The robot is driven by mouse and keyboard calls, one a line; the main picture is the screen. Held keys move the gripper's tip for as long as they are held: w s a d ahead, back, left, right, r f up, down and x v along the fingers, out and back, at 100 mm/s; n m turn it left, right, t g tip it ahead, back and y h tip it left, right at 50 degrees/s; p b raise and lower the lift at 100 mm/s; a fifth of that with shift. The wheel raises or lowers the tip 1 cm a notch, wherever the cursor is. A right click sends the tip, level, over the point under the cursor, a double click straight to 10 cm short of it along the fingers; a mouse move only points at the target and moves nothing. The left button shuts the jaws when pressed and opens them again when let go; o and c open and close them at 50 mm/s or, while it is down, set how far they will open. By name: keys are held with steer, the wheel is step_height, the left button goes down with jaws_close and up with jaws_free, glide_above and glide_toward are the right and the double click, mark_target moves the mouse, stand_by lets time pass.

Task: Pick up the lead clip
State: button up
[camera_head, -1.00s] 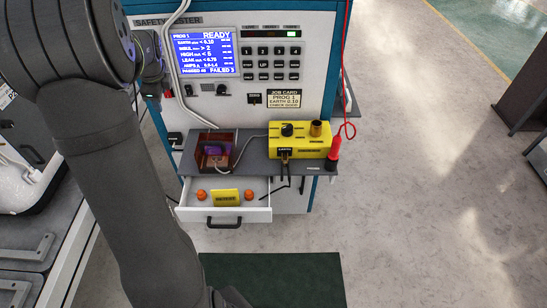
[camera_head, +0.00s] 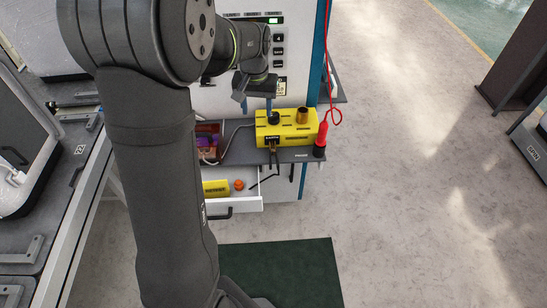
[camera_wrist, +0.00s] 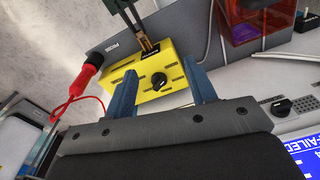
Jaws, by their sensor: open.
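The lead clip appears to be the small black piece (camera_head: 272,143) at the front of the yellow box (camera_head: 299,127), with dark leads hanging below it. In the wrist view the clip (camera_wrist: 147,44) shows brass-coloured prongs at the box's edge. My gripper (camera_head: 257,106) is above the yellow box's left part, near its black knob. In the wrist view the two blue fingers of my gripper (camera_wrist: 158,67) are spread, with the yellow box and knob seen between them and nothing held. The clip lies beyond the fingertips, apart from them.
A red probe (camera_head: 322,134) with a coiled red cord stands at the right end of the grey shelf (camera_head: 296,155). A purple-orange box (camera_head: 206,140) sits left, partly hidden by my arm. An open white drawer (camera_head: 247,204) is below.

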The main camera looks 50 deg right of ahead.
steer(key=s+d+n, duration=0.1)
steer(key=s+n, duration=0.1)
steer(key=s, duration=0.2)
glide_above(273, 156)
steer(key=f, duration=1.2)
steer(key=shift+w+a+f, duration=0.15)
steer(key=shift+w+f, duration=0.05)
steer(key=shift+w, duration=0.05)
steer(key=shift+s+d+f, duration=0.15)
steer(key=shift+f, duration=1.2)
steer(key=shift+s+d+f, duration=0.1)
steer(key=shift+f, duration=1.2)
steer(key=shift+c, duration=0.4)
steer(key=c, duration=0.8)
